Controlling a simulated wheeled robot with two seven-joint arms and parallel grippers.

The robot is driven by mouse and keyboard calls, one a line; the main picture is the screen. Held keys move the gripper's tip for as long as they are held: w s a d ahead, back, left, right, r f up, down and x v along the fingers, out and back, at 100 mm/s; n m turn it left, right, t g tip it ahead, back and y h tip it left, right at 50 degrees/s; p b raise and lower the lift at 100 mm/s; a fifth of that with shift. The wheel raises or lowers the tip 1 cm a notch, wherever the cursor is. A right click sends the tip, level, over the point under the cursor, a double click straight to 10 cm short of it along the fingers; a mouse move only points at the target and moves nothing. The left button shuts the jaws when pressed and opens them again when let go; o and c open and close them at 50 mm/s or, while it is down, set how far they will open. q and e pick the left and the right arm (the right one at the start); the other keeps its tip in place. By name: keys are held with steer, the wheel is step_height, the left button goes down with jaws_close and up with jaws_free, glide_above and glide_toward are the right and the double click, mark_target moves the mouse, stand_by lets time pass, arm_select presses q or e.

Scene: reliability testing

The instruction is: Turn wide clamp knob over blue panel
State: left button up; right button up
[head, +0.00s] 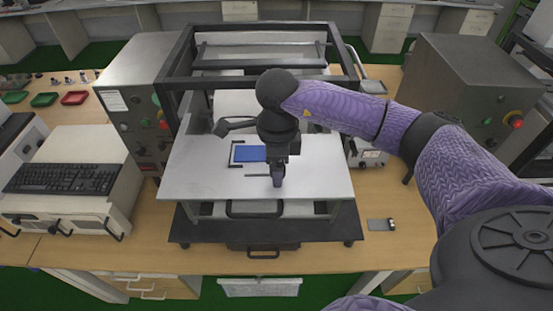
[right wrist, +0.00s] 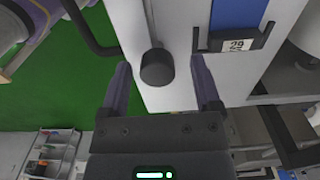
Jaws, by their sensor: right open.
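The blue panel (head: 247,153) lies on the white plate (head: 325,180) of the fixture, left of my right gripper (head: 278,180). My right gripper comes down over the plate's front part. In the right wrist view, a dark round knob (right wrist: 157,68) on a stem shows between the two open fingers of this gripper (right wrist: 160,63), with gaps on both sides. The blue panel also shows at the top of that view (right wrist: 233,12), beside a black bracket with a "29" label (right wrist: 237,45). In the head view the knob is hidden or merges with the gripper. My left gripper is out of view.
A dark frame (head: 262,81) stands over the plate's back part. Grey control boxes (head: 137,95) (head: 465,95) flank the fixture. A keyboard (head: 65,177) sits at the left. A small grey card-like item (head: 378,225) lies right of the fixture; the wooden table's front edge is mostly clear.

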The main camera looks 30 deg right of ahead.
steer(key=shift+s, duration=0.25)
steer(key=shift+w, duration=0.15)
steer(key=c, duration=0.5)
jaws_close()
